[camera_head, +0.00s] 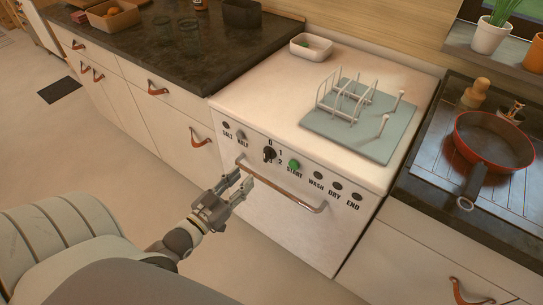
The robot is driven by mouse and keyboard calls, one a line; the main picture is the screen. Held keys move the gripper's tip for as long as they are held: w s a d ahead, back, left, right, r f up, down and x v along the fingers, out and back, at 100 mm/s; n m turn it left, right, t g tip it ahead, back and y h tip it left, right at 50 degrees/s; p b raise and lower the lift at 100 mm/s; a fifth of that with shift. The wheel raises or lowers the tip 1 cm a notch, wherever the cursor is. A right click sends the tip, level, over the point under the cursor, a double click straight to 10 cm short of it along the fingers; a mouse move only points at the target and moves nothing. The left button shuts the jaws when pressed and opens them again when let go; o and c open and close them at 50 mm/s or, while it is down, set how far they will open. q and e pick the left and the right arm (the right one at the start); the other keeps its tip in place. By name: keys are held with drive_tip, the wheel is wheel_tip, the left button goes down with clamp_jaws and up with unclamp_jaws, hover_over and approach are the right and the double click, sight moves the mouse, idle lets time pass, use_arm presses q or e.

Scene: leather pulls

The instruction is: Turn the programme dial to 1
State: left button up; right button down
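The programme dial (269,154) is a small black knob on the front panel of the white dishwasher (300,220). The marks 0, 1 and 2 are printed around it, with 0 above and 1 and 2 to its right. The dial is too small to tell which mark it points at. My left gripper (243,180) is in front of the panel, below and left of the dial and apart from it. Its two fingers are spread with nothing between them. My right gripper is not in view.
A green start button (294,165) sits right of the dial. A horizontal bar handle (285,192) runs below the panel, close to my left gripper. A dish rack (345,100) on a grey-green mat and a white tub (312,46) stand on top. A red pan (495,142) is at right.

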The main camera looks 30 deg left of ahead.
sight(264, 156)
use_arm(q)
drive_tip(key=w, duration=1)
drive_tip(key=shift+w+d, duration=0.1)
drive_tip(key=shift+d, duration=0.2)
clamp_jaws()
